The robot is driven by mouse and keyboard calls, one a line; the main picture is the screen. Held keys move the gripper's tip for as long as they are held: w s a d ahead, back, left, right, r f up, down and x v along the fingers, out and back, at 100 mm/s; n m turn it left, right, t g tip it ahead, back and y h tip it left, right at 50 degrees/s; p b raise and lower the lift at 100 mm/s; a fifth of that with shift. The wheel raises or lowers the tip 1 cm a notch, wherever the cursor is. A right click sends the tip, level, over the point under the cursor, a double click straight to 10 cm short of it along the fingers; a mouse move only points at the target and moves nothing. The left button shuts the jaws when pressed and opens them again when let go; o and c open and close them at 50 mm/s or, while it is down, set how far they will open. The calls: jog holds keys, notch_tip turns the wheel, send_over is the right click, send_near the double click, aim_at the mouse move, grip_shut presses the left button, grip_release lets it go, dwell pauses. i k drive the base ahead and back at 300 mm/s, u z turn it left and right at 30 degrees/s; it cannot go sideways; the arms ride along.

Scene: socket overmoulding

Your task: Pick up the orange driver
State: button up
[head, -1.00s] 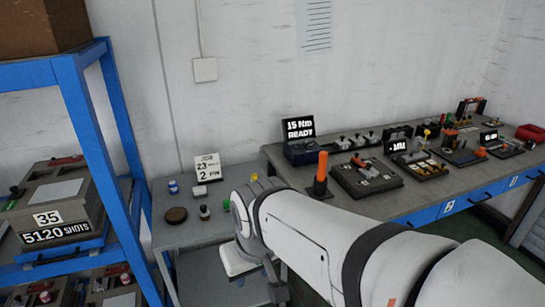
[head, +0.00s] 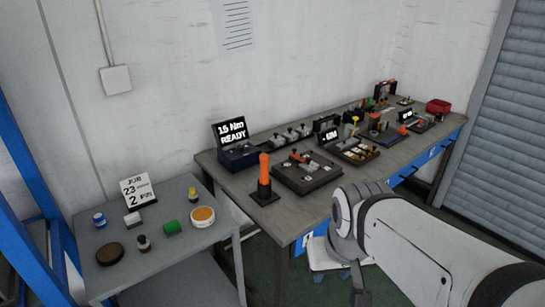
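The orange driver (head: 264,170) stands upright in a small black base (head: 264,197) at the left front of the long grey bench (head: 300,222). Its orange handle points up and nothing touches it. My arm comes in from the lower right. My gripper (head: 360,296) hangs low at the bottom edge of the head view, in front of the bench and to the right of and below the driver in the picture. It is mostly cut off or hidden, so whether its fingers are open or shut does not show.
Behind the driver stands a display reading "15 Nm READY" (head: 231,130). A dark fixture plate (head: 307,182) sits close to its right. More fixtures and a red bin (head: 438,106) line the bench. A lower side table (head: 190,250) holds small pots and a job card (head: 138,190).

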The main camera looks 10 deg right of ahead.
aim_at(264, 176)
jog(key=i, duration=1)
jog(key=z, duration=0.05)
